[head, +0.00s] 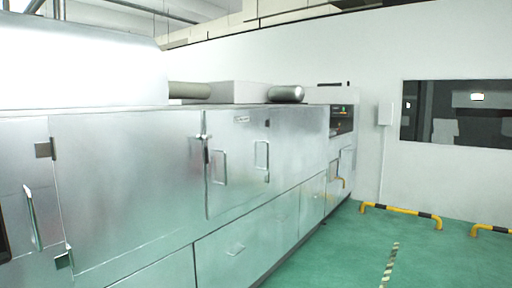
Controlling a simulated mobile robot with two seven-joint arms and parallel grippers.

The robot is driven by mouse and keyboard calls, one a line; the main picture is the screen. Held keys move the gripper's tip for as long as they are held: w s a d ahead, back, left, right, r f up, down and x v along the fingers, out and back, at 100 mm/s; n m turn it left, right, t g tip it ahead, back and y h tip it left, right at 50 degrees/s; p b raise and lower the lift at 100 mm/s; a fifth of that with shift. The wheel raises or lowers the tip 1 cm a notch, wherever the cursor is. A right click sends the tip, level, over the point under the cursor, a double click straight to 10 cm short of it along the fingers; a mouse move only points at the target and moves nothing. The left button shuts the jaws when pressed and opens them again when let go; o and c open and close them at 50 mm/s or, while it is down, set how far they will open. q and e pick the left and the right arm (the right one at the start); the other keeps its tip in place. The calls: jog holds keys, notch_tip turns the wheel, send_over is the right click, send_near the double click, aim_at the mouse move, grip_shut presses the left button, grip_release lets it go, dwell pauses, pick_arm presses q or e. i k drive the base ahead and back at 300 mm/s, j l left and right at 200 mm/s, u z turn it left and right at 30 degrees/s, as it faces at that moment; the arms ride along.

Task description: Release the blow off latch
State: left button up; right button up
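A long brushed-metal machine (125,180) runs from the left foreground to the back right in the head view. At the seam between two upper doors is a narrow upright latch-like fitting (206,152) with a dark middle part. I cannot tell whether this is the blow off latch or whether it is fastened. Upright bar handles stand on the doors to its right, one near the seam (220,167) and one farther along (262,155). Another bar handle (32,218) is at the far left. Neither of my grippers is in view.
Lower panels (225,245) line the machine's base. A dark control panel (342,119) is at its far end. Yellow-and-black floor barriers (402,213) stand near the white wall with a dark window (455,111). The green floor (345,255) right of the machine is open.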

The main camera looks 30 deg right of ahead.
aim_at(198, 137)
jog(key=z, duration=0.6)
jog(key=i+l, duration=0.35)
jog(key=i+l+u, duration=0.1)
jog(key=i+l, duration=0.55)
jog(key=l, duration=0.25)
jog(key=i+l+u, duration=0.1)
jog(key=i+l, duration=0.55)
jog(key=l, duration=0.25)
jog(key=i+l+u, duration=0.1)
jog(key=i+l, duration=0.2)
jog(key=l, duration=0.2)
jog(key=i+l, duration=0.3)
jog(key=l, duration=0.15)
jog(key=i+l+u, duration=0.1)
jog(key=i+l, duration=0.2)
jog(key=l, duration=0.2)
